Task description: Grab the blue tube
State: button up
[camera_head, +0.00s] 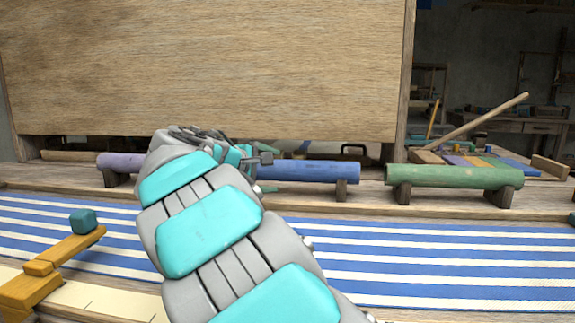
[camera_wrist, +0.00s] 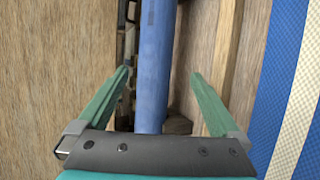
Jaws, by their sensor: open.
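The blue tube (camera_head: 310,171) lies level on small wooden supports on the loom's ledge, at the middle of the head view. Its left part is hidden behind my arm. In the wrist view the blue tube (camera_wrist: 155,60) runs lengthwise from the top edge down between the two green fingers. My gripper (camera_wrist: 158,75) is open, with one finger on each side of the tube and a visible gap to both. I cannot tell how far the tube is below the fingertips. In the head view my gripper (camera_head: 262,160) is partly hidden by my own arm.
A purple tube (camera_head: 118,161) lies to the left and a green tube (camera_head: 455,176) to the right on the same ledge. A large wooden panel (camera_head: 210,65) stands behind. Blue-and-white striped cloth (camera_head: 420,255) lies in front.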

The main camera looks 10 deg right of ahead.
aim_at(284, 170)
jog(key=shift+x, duration=1.2)
jog(key=shift+r+x, duration=0.2)
jog(key=shift+x, duration=1.25)
jog(key=shift+r+x, duration=0.2)
jog(key=shift+x, duration=1.25)
jog(key=shift+w, duration=0.15)
grip_shut()
